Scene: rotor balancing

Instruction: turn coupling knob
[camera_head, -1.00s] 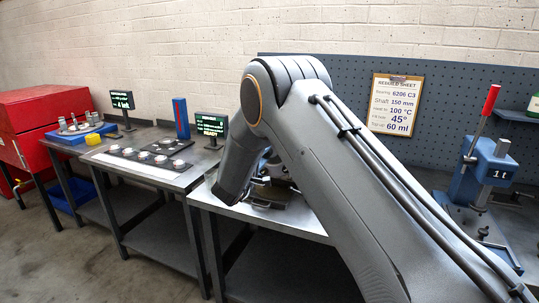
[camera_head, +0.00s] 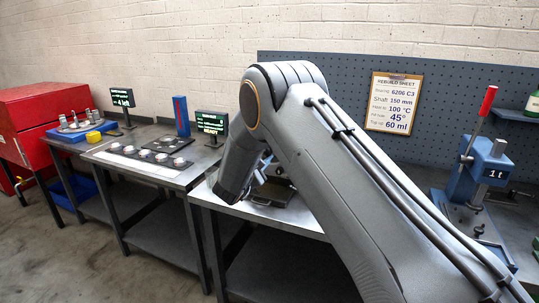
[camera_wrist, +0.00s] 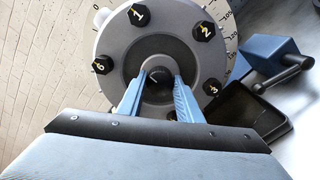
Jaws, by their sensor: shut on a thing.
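The coupling knob (camera_wrist: 159,75) is dark and sits at the centre of a grey round disc (camera_wrist: 122,48) in the wrist view. Black hex bolts numbered 1, 2, 3 and 6 show around the disc. A pale dial with degree marks (camera_wrist: 228,25) shows behind the disc's edge. My gripper (camera_wrist: 160,84) is shut on the knob, with one blue finger on each side of it. The lower part of the disc is hidden by my gripper. In the head view my arm covers most of this machine.
A blue block with a dark lever (camera_wrist: 272,55) stands right of the disc, above a black tray (camera_wrist: 250,105). In the head view a blue press with a red handle (camera_head: 479,165) stands at right. The rebuild sheet (camera_head: 394,103) hangs on the pegboard.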

